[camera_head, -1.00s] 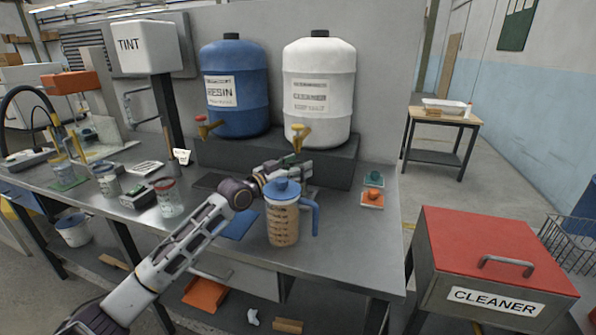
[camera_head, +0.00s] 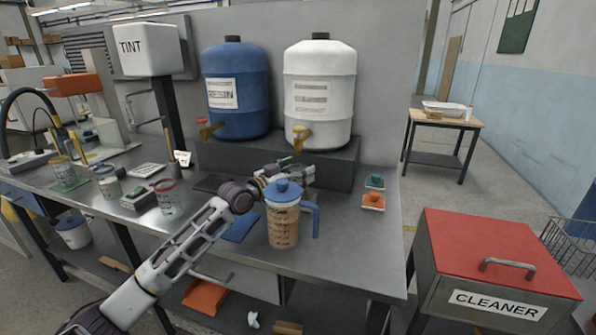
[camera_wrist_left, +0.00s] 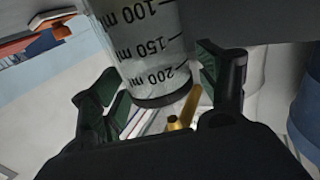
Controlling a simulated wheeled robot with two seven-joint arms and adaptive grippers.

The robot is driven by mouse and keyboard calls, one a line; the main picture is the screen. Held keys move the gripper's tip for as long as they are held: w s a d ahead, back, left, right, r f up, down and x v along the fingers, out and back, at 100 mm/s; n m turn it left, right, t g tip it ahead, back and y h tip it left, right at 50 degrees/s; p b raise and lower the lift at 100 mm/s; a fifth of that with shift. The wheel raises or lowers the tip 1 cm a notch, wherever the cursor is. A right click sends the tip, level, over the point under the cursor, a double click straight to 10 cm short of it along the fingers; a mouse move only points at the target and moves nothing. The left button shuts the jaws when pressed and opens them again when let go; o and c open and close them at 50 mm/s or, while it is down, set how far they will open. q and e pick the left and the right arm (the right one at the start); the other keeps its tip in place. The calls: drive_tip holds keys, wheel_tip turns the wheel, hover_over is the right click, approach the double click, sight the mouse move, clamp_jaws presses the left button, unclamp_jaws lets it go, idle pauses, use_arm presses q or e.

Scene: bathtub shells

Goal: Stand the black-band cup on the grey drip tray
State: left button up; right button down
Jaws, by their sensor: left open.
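In the left wrist view a clear cup with ml marks and a black band (camera_wrist_left: 153,45) shows upside down between my fingers, its band towards my palm. My left gripper (camera_wrist_left: 155,85) is open around it; I cannot tell whether either finger touches it. In the head view my left gripper (camera_head: 303,172) is behind the blue-lidded jug, below the white drum's yellow tap. The black-band cup cannot be made out there. A flat dark grey tray (camera_head: 211,184) lies on the bench under the blue drum's tap. My right gripper is not in view.
The blue-lidded jug (camera_head: 284,228) stands close in front of my left wrist. A red-rimmed cup (camera_head: 168,199) and a blue mat (camera_head: 241,227) are nearby. The white drum (camera_head: 320,88) stands on a dark step behind. The bench's right front is clear.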

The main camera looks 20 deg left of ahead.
use_arm(q)
drive_tip(key=shift+r, duration=0.15)
drive_tip(key=v, duration=0.7)
drive_tip(key=shift+s+p, duration=0.2)
drive_tip(key=shift+p, duration=0.2)
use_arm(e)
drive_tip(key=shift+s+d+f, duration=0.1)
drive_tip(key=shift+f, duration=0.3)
use_arm(q)
drive_tip(key=shift+a, duration=0.1)
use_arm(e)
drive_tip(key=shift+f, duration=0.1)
use_arm(q)
wheel_tip(320, 180, up, 10)
drive_tip(key=p, duration=1)
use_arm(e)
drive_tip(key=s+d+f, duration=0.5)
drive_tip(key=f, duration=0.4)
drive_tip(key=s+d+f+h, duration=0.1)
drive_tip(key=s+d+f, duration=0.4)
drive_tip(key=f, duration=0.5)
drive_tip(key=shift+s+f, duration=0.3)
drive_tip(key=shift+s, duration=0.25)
